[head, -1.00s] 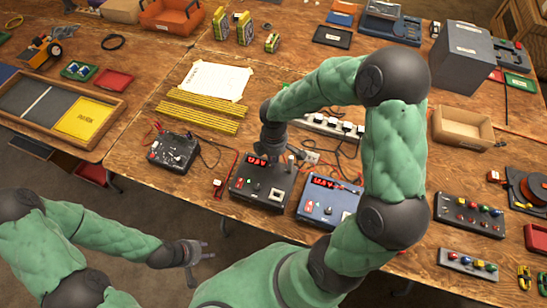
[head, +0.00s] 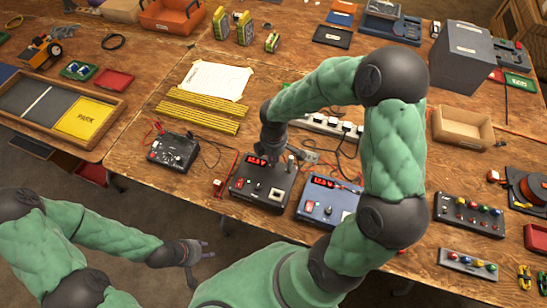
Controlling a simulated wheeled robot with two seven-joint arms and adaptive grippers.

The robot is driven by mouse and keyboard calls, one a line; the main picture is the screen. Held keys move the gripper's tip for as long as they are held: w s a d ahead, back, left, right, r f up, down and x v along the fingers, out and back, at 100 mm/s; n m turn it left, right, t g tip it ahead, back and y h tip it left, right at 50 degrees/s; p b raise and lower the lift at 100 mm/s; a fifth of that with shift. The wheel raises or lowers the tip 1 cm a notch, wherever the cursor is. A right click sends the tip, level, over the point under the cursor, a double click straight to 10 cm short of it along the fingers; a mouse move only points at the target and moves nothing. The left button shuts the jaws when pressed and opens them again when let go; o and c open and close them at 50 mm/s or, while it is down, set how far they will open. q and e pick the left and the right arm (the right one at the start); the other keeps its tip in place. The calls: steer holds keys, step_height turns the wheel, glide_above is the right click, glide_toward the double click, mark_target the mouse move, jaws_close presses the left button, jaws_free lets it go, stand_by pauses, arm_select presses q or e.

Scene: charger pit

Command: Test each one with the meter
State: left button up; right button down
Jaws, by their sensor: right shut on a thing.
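A black box (head: 245,187) with a red lit display stands at the table's front edge, with a blue box (head: 316,211) with a lit display to its right. A smaller dark box with leads (head: 173,150) lies to their left; I cannot tell which is the meter. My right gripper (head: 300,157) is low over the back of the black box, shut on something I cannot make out. Several yellow-and-dark blocks, perhaps batteries (head: 244,29), stand at the back. My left gripper (head: 205,249) is open and empty in front of the table.
A white power strip (head: 333,126) with plugs and loose cables lies behind the boxes. Yellow rods (head: 200,110) and a white sheet (head: 216,80) lie left of my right arm. An open cardboard tray (head: 462,142) and button panels (head: 469,215) are on the right.

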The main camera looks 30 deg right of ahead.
steer(key=shift+f, duration=0.15)
steer(key=c, duration=0.9)
jaws_free()
steer(key=shift+o, duration=0.2)
steer(key=shift+r+p, duration=3.3)
steer(key=shift+r, duration=0.55)
steer(key=shift+f, duration=0.15)
